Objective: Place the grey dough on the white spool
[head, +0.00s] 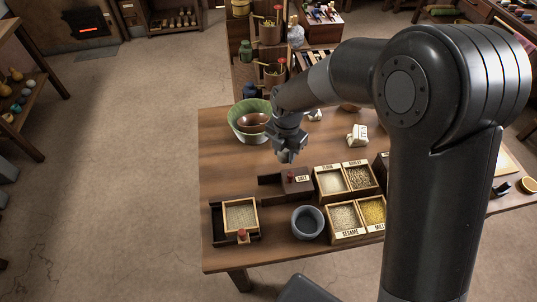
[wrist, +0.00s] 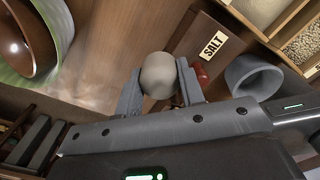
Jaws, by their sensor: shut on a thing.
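My gripper (head: 289,152) is above the table, left of its middle and just behind the salt box. In the wrist view its two fingers (wrist: 160,92) are shut on a rounded, pale grey lump, the grey dough (wrist: 158,74). The dough sits between the fingertips, and I cannot make it out in the head view. A small white thing (head: 357,135) stands on the table to the right of my gripper; it is too small to tell whether it is the white spool. Another whitish thing (head: 315,115) lies behind my gripper, partly hidden by my arm.
The dark salt box (head: 297,181) stands in front of my gripper, with grain boxes (head: 345,181) to its right. A grey cup (head: 307,222) and a pale-filled box (head: 240,216) are nearer. A green bowl (head: 239,128) holding a brown bowl (head: 253,122) is behind left. The table's left (head: 225,170) is bare.

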